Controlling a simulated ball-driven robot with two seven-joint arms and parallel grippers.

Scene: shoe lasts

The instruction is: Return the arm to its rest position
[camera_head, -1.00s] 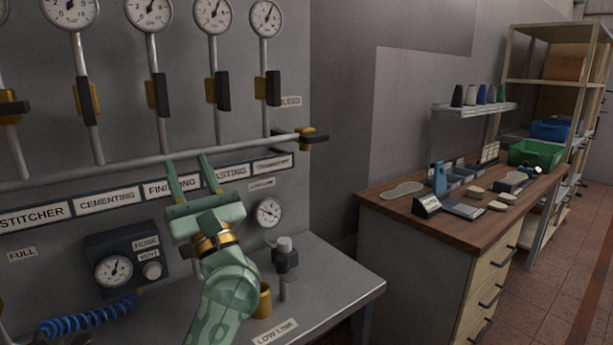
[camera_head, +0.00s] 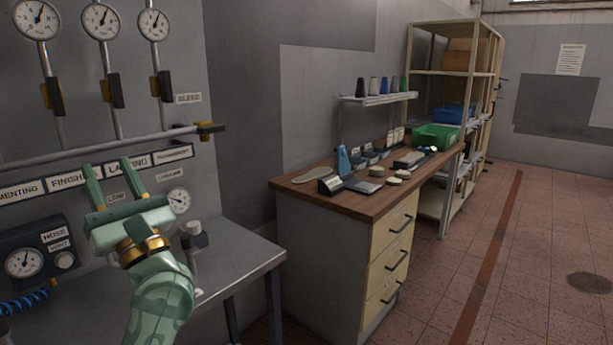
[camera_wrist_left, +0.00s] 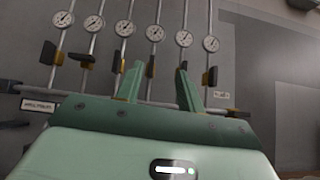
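My left gripper (camera_head: 107,182) is pale green and raised in front of the grey gauge panel (camera_head: 190,60) at the left of the head view. Its two fingers are spread apart with nothing between them. The left wrist view also shows my left gripper (camera_wrist_left: 157,85) open, its fingers pointing at the panel's pipes and gauges. From the head view I cannot tell whether the fingers touch the panel. My right gripper is not in view.
A metal shelf (camera_head: 232,262) juts out below the panel. A wooden-topped bench (camera_head: 290,188) with drawers stands to the right. A storage rack (camera_head: 452,74) with a green bin (camera_head: 434,138) near it is behind. The tiled floor (camera_head: 540,235) is clear at right.

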